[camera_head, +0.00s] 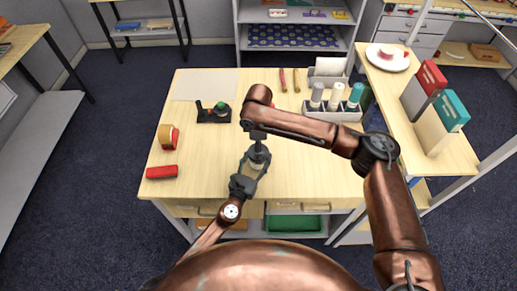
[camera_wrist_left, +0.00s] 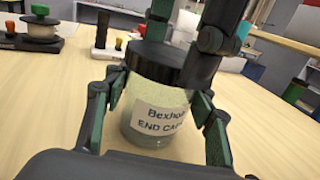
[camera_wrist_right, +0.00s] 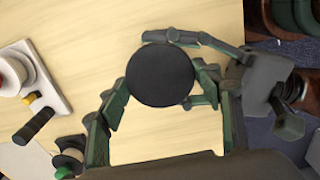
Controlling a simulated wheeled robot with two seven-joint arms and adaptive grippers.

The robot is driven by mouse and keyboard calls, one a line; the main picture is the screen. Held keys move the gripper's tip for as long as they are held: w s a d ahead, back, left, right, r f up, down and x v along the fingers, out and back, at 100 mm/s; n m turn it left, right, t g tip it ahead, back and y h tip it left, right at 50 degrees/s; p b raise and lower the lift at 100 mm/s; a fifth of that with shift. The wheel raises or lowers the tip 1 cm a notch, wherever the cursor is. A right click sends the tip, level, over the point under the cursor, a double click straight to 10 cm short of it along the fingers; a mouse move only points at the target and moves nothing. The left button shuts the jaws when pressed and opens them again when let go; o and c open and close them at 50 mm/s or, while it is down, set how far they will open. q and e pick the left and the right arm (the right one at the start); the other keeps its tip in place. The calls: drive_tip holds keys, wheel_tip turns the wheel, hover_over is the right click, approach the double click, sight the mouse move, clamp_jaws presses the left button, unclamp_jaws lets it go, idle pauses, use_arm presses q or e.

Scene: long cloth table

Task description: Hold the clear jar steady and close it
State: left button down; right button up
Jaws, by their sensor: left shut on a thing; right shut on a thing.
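The clear jar (camera_wrist_left: 156,104) stands upright on the table with pale contents and a printed label. A black lid (camera_wrist_left: 158,62) sits on its mouth, apparently level; I cannot tell how tight it is. My left gripper (camera_head: 247,178) is shut around the jar's body, with a finger on each side. My right gripper (camera_head: 258,146) comes from above and is shut on the lid, which shows as a black disc in the right wrist view (camera_wrist_right: 160,76). The lid hides the jar in that view, and the arms hide most of it in the head view.
The table (camera_head: 205,160) is clear around the jar's left side.

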drive_tip(key=shift+c, duration=1.1)
drive_tip(key=o, duration=1.4)
drive_tip(key=shift+c, duration=0.2)
wheel_tip(320, 180, up, 12)
use_arm(q)
drive_tip(key=c, duration=0.8)
unclamp_jaws()
